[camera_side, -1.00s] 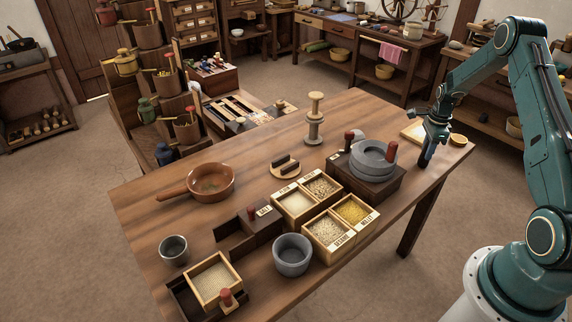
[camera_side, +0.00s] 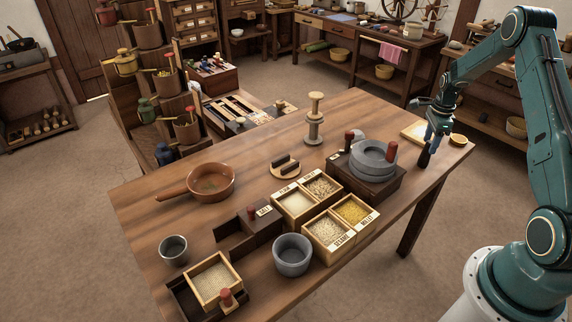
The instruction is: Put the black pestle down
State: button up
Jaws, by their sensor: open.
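The black pestle (camera_side: 425,157) is a dark, narrow rod at the right end of the wooden table (camera_side: 370,232), close to its front edge. It looks upright with a slight lean. My gripper (camera_side: 431,139) is open just above it, fingers pointing down around or beside its top. The fingertips are small here, and I cannot tell whether they touch the pestle. The pestle's lower end appears to meet the table top.
A grey stone quern (camera_side: 373,158) with a red handle stands on a dark block left of the pestle. Grain boxes (camera_side: 327,228), a grey mortar (camera_side: 292,256) and a brown pan (camera_side: 211,183) stand further left.

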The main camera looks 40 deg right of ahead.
notch_tip(320, 180, up, 9)
jog(key=shift+f, duration=0.15)
dwell(0.7)
jog(key=s+a+r+n+t+h, duration=0.1)
jog(key=s+a+r+n+t, duration=0.1)
jog(key=a+r+n, duration=1.45)
jog(key=s+a+r+n+t, duration=0.1)
jog(key=s+a+r+n, duration=0.1)
jog(key=s+a+n, duration=0.3)
jog(key=s+a+r+n+t+y, duration=0.1)
jog(key=s+a+n, duration=0.4)
jog(key=s+a, duration=0.7)
jog(key=a+r+t, duration=0.1)
jog(key=a, duration=0.4)
jog(key=shift+s+a+r+t, duration=0.25)
jog(key=shift+s+t, duration=0.05)
jog(key=shift+s, duration=0.05)
